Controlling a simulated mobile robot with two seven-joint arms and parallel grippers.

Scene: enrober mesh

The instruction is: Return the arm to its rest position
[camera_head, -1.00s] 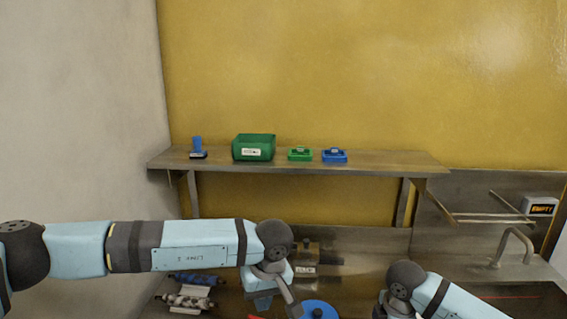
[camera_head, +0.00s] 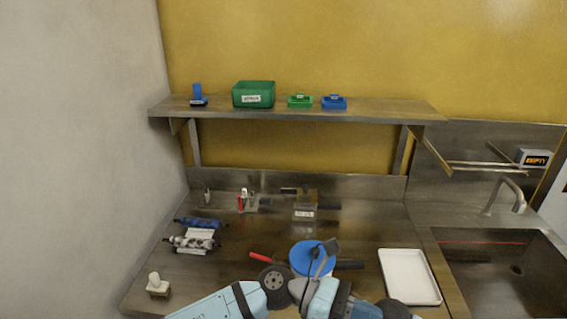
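My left arm comes in from the bottom left, low over the front of the counter. What looks like my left gripper (camera_head: 326,257) is a grey, narrow part over a blue round lid (camera_head: 299,250); whether it touches the lid, and whether the fingers are open, I cannot tell. Light-blue and dark arm parts crowd the bottom middle, and a dark joint shows at the bottom edge right of them. My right gripper cannot be made out.
A white tray (camera_head: 410,277) lies right of the arms, beside the sink (camera_head: 495,262). A red-handled tool (camera_head: 264,257) lies close to the arm. Rollers (camera_head: 192,242) and a white-knobbed piece (camera_head: 157,284) are at left. The shelf (camera_head: 225,112) holds green and blue containers.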

